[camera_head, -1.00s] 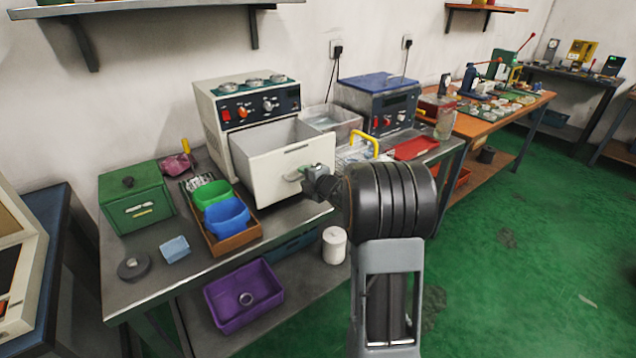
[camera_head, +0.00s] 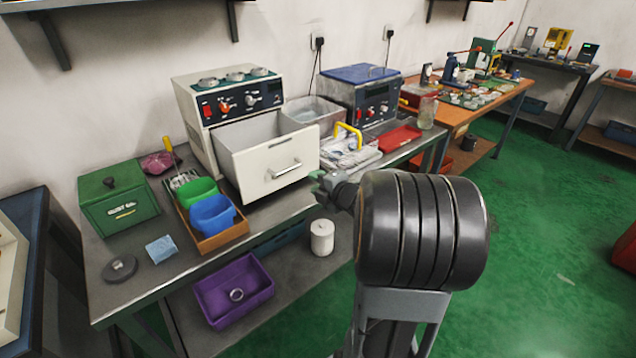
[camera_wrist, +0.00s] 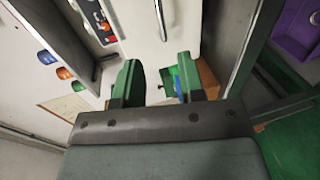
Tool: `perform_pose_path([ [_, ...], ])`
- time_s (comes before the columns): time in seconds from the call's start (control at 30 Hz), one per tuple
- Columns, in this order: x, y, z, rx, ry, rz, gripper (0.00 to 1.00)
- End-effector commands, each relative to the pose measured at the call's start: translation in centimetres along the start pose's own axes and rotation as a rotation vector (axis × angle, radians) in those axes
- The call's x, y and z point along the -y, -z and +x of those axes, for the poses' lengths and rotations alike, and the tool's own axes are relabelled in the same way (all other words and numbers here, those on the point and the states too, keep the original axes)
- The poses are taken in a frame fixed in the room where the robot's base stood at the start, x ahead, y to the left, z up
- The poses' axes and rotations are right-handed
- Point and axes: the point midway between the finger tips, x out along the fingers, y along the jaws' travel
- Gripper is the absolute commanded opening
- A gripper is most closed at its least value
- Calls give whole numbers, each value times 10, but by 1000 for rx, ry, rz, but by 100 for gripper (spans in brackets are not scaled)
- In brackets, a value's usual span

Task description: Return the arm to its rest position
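My gripper (camera_head: 322,184) shows in the head view at the end of my arm, just right of the open drawer's front. In the wrist view my gripper (camera_wrist: 160,84) has its two green fingers apart with nothing between them. The white drawer (camera_head: 262,172) of the beige machine (camera_head: 205,95) stands pulled out, and its handle (camera_head: 285,169) is clear of my fingers. My dark, ribbed arm link fills the lower right middle of the head view and hides part of the bench edge and floor.
A purple bin (camera_head: 235,290) with a ring in it sits on the lower shelf. A white roll (camera_head: 321,237) stands near my arm. A wooden tray (camera_head: 228,237) holds green and blue bins. A yellow-handled basket (camera_head: 350,150) is behind my gripper. Green floor (camera_head: 540,240) lies open at right.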

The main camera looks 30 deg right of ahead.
Motion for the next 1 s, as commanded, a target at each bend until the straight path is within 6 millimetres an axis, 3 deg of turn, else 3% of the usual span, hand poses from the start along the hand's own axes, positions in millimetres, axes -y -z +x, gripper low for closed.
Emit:
perform_pose_path([
  [0.47, 0, 0, 0, 0, 1, 10, 36],
  [0.57, 8, -8, 0, 47, 42, 73, 36],
  [0.67, 27, -30, -5, 192, 122, 217, 36],
  [0.8, 56, -61, -33, 522, 243, 549, 36],
  [0.9, 57, -54, -60, 746, 309, 811, 36],
  [1.0, 49, -22, -87, 927, 379, 1063, 36],
])
